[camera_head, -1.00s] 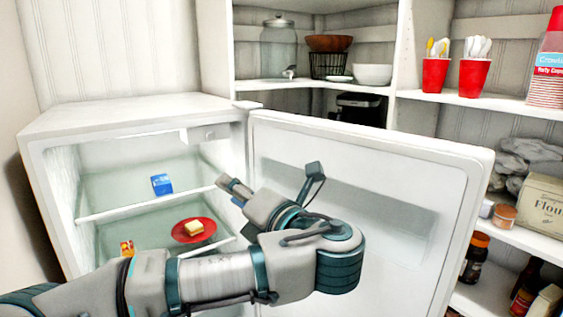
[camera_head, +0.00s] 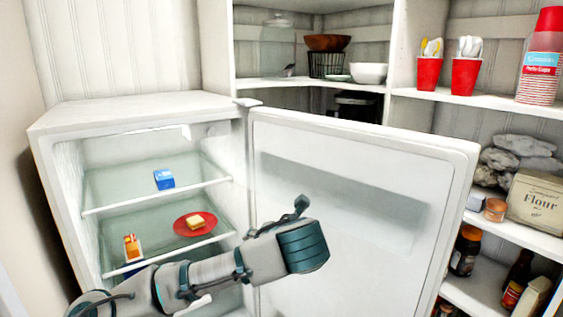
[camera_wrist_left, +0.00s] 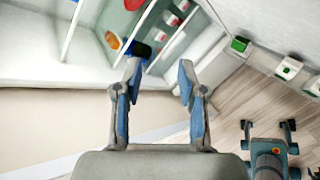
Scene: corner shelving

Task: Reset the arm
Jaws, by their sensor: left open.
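My left arm comes in from the lower left in the head view, in front of the open fridge (camera_head: 140,110). Its wrist is before the open fridge door (camera_head: 400,165); its fingers are mostly hidden there. In the left wrist view my left gripper (camera_wrist_left: 160,72) is open, with nothing between its fingers. What looks like my right gripper (camera_wrist_left: 268,126) shows low at the right of that view, its fingers apart and empty over the floor.
Shelves at the right carry red cups (camera_head: 429,74) and a flour box (camera_head: 537,203). Wooden floor (camera_wrist_left: 225,100) shows in the wrist view.

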